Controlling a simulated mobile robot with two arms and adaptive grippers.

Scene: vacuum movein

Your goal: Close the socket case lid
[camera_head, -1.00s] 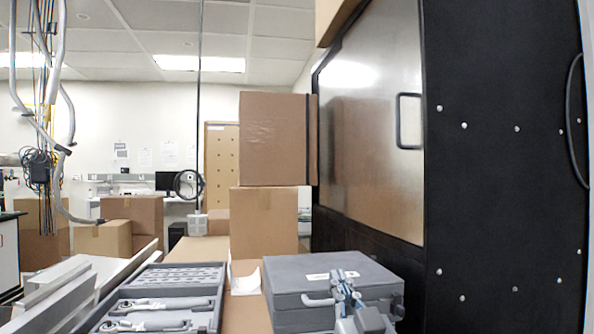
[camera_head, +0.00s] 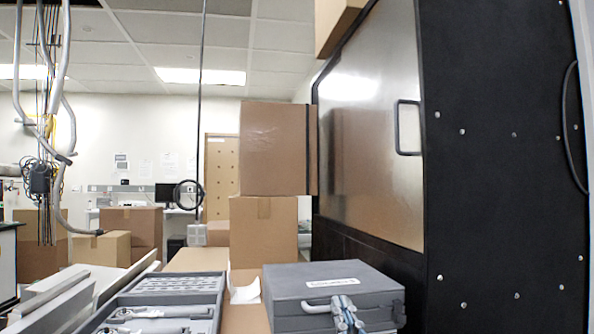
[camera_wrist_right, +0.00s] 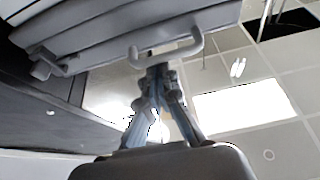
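A grey case (camera_head: 292,279) with a white label and a front handle (camera_head: 318,306) sits in the lower middle of the head view. Its lid looks down, but I cannot tell whether it is fully shut. In the wrist view the case (camera_wrist_right: 90,30) fills the upper left, with its handle (camera_wrist_right: 165,50) just beyond my fingertips. My right gripper (camera_head: 345,306) is in front of the case's front face, beside the handle. Its fingertips (camera_wrist_right: 158,74) meet with nothing visible between them; touch with the handle is unclear. My left gripper is not in view.
An open grey tray (camera_head: 222,300) with ratchets and sockets lies left of the case. Cardboard boxes (camera_head: 264,225) stand behind. A tall black cabinet (camera_head: 500,200) blocks the right side. Pale long panels (camera_head: 60,300) lie at the far left.

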